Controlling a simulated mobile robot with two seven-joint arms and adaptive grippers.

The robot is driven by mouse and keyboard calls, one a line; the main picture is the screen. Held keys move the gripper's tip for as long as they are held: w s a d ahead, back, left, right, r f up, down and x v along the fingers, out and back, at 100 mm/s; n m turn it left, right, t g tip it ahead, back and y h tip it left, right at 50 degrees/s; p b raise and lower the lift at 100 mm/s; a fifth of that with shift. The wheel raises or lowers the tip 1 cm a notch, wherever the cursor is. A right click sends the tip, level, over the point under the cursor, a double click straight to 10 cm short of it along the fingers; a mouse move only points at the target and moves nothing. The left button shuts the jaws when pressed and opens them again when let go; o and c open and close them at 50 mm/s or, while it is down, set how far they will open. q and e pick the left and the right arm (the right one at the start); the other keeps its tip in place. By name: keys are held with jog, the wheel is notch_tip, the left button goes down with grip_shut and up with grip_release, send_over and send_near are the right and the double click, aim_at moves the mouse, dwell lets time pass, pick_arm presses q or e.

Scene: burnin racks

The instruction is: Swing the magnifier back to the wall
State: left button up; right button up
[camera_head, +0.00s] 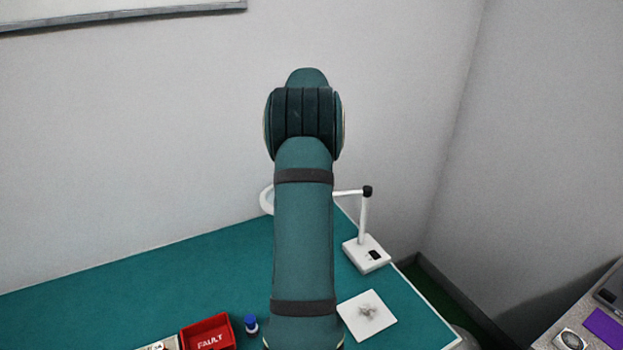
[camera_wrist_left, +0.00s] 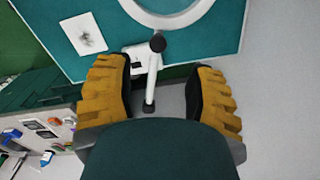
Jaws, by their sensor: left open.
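The magnifier is a white lamp with a square base (camera_head: 374,262), an upright post (camera_head: 363,220) with a dark knob on top, and a ring (camera_head: 265,200) partly hidden behind my arm in the head view. In the left wrist view the white ring (camera_wrist_left: 178,22) is at the top, with a dark knob at its near edge and a white rod (camera_wrist_left: 152,80) running down from it. My left gripper (camera_wrist_left: 160,68) is open, its yellow fingers on either side of the rod, with gaps on both sides. The head view hides this gripper behind my arm. My right gripper is in neither view.
The teal bench (camera_head: 120,285) meets the grey wall (camera_head: 130,130) behind it. A white square (camera_head: 382,322), a red FAULT bin (camera_head: 208,333) and a blue-capped bottle (camera_head: 251,325) are at the front. Another counter (camera_head: 552,343) is at the lower right.

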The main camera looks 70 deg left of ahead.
pick_arm(q)
jog(key=shift+r, duration=2.1)
jog(key=shift+f, duration=0.1)
